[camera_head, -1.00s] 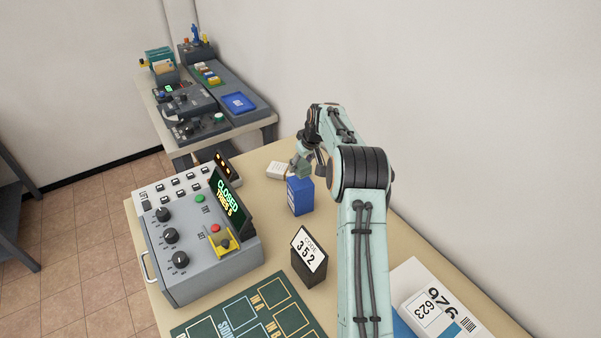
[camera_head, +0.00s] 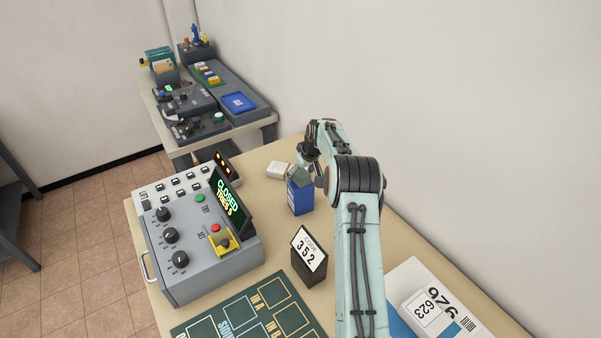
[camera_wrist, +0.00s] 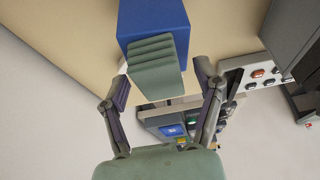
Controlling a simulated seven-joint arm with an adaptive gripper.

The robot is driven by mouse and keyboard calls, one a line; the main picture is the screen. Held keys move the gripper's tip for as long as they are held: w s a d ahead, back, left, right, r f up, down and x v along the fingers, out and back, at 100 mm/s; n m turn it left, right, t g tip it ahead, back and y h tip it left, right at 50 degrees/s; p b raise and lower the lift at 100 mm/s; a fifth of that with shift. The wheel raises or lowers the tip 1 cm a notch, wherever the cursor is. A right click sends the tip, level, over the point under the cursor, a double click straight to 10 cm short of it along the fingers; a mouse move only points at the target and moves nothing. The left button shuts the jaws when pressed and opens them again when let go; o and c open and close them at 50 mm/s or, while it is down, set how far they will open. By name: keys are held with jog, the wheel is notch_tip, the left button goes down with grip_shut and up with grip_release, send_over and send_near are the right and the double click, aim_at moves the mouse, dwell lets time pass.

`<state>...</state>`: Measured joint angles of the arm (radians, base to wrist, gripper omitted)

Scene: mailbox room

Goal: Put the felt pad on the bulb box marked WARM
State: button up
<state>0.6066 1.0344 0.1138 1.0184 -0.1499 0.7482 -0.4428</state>
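The felt pad (camera_head: 300,175) is grey-green with a ribbed side. It is at the top of a blue box (camera_head: 300,198), touching or just above it. In the wrist view the pad (camera_wrist: 157,68) overlaps the near edge of the blue box (camera_wrist: 152,18) and looks askew to it. I cannot tell whether it lies flat. The box stands upright; its marking is too small to read. My gripper (camera_wrist: 163,78) is open, with one finger on each side of the pad and gaps between. It also shows at the pad in the head view (camera_head: 312,168).
A small white box (camera_head: 278,169) lies just left of the blue box. Bare table lies right of the blue box, before the wall.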

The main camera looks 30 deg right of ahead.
jog(key=shift+r, duration=0.1)
jog(key=v, duration=1.1)
jog(key=s+a+r+g, duration=0.1)
jog(key=s+a+r, duration=0.15)
jog(key=a, duration=0.25)
jog(key=s+a+r, duration=0.2)
jog(key=a+r, duration=0.1)
jog(key=a, duration=0.3)
jog(key=s+a+r+n+g, duration=0.1)
jog(key=s+a+r, duration=0.1)
jog(key=s+a, duration=0.75)
jog(key=s+a+f+g, duration=0.1)
jog(key=s+a+f, duration=0.1)
jog(key=s, duration=0.8)
jog(key=s+a+f+g, duration=0.1)
jog(key=s+a, duration=0.4)
jog(key=s, duration=0.6)
jog(key=shift+a+f+g+y, duration=0.3)
jog(key=shift+f+g+y, duration=0.1)
jog(key=shift+f, duration=0.2)
